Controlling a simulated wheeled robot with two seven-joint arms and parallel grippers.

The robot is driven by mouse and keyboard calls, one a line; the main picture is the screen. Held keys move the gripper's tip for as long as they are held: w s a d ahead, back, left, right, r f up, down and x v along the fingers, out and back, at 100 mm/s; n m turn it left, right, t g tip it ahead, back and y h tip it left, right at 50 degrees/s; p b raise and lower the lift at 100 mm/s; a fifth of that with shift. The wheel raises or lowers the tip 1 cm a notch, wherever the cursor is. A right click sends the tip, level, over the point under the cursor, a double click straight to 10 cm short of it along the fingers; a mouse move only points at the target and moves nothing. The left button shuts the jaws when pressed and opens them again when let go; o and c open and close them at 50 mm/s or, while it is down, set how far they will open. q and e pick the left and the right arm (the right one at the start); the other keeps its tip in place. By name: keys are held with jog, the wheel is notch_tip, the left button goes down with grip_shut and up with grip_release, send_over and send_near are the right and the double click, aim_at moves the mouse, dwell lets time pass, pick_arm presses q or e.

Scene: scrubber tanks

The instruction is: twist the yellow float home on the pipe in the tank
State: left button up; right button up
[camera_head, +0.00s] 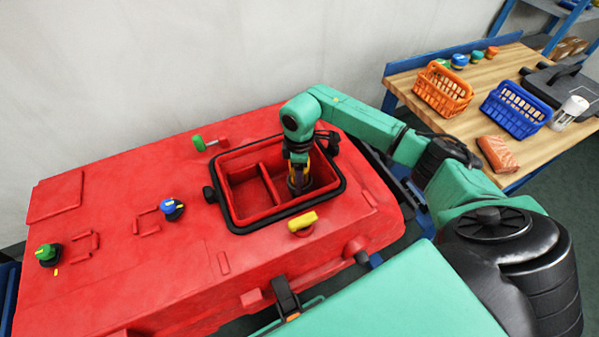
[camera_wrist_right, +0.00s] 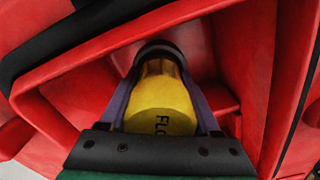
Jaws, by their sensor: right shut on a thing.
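The yellow float (camera_wrist_right: 160,105) fills the middle of the right wrist view, with dark letters reading "FLO" on its side. My right gripper (camera_wrist_right: 160,85) is shut on it, one finger on each side. A dark ring shows at the float's far end; I cannot tell whether it is the pipe or part of the float. In the head view my right gripper (camera_head: 298,184) reaches down into the right compartment of the open red tank (camera_head: 238,203). The gripper largely hides the float and pipe there. My left gripper is not in view.
A divider splits the tank, and a black seal (camera_head: 262,228) rims the opening. A yellow knob (camera_head: 303,221), a green-ended part (camera_head: 199,143) and a blue knob (camera_head: 172,208) stand around it. A wooden bench (camera_head: 440,110) holds an orange basket (camera_head: 443,90) and a blue basket (camera_head: 515,109).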

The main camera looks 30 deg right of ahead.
dwell(0.3)
jog(key=o, duration=1.5)
jog(key=shift+c, duration=0.2)
jog(key=shift+r+p, duration=0.15)
jog(key=shift+p, duration=0.15)
jog(key=shift+r+p, duration=1.85)
jog(key=shift+r, duration=0.3)
notch_tip(320, 180, up, 5)
jog(key=p, duration=0.4)
jog(key=shift+r, duration=0.1)
